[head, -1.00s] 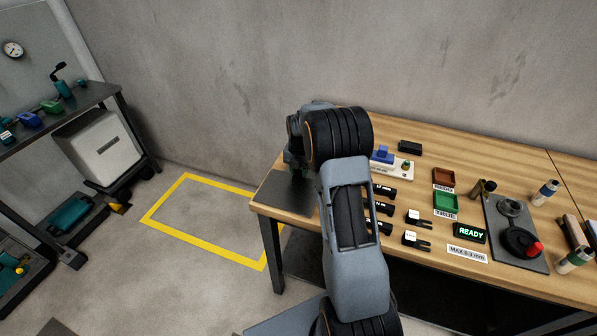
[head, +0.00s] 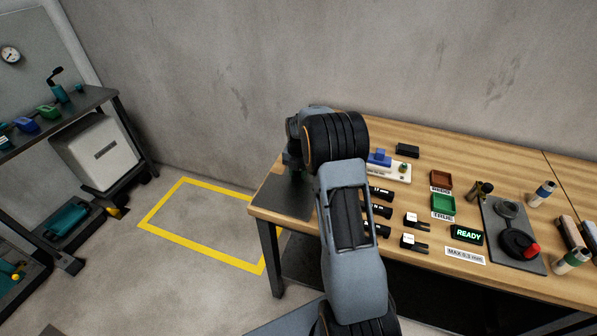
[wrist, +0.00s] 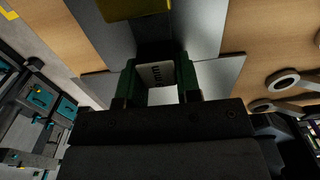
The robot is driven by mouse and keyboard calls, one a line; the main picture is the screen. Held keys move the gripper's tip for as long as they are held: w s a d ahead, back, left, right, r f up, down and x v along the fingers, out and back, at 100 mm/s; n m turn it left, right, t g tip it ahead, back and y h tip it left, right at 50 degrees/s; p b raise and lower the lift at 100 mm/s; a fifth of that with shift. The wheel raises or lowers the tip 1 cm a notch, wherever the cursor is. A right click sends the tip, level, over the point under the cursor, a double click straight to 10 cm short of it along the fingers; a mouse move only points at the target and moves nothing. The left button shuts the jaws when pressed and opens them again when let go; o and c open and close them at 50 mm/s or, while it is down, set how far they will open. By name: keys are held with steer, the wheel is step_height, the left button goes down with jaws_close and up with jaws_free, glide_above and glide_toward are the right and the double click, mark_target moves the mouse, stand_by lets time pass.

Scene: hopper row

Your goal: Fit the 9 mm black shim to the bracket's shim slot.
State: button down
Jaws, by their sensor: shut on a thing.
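My gripper (wrist: 159,88) is seen from behind in the wrist view, with its two green fingers shut on a shim (wrist: 155,73). The shim's white label shows "mm"; its number I cannot read for sure. A dark part lies just ahead of the fingers, below a yellowish block (wrist: 130,8) and between grey surfaces. I cannot tell whether this is the bracket's shim slot, or whether the shim touches it. In the head view my arm hides the shim and most of the gripper, over the dark plate (head: 283,197) at the table's left end.
Several black labelled pieces (head: 382,211) lie right of my arm, beside two forked pieces (head: 414,242). A red tray (head: 441,180), a green tray (head: 443,204), a READY display (head: 466,234) and a grey fixture plate (head: 507,235) stand farther right. Yellow-marked floor (head: 205,222) is clear.

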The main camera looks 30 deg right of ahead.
steer(key=shift+w+d, duration=0.1)
stand_by(0.3)
steer(key=shift+w+d+p, duration=0.3)
steer(key=shift+w+d, duration=0.55)
steer(key=shift+d, duration=0.05)
steer(key=shift+w+d, duration=0.1)
steer(key=c, duration=0.7)
jaws_free()
steer(key=shift+c, duration=0.2)
step_height(320, 180, up, 14)
steer(key=shift+b, duration=0.35)
steer(key=shift+f, duration=0.1)
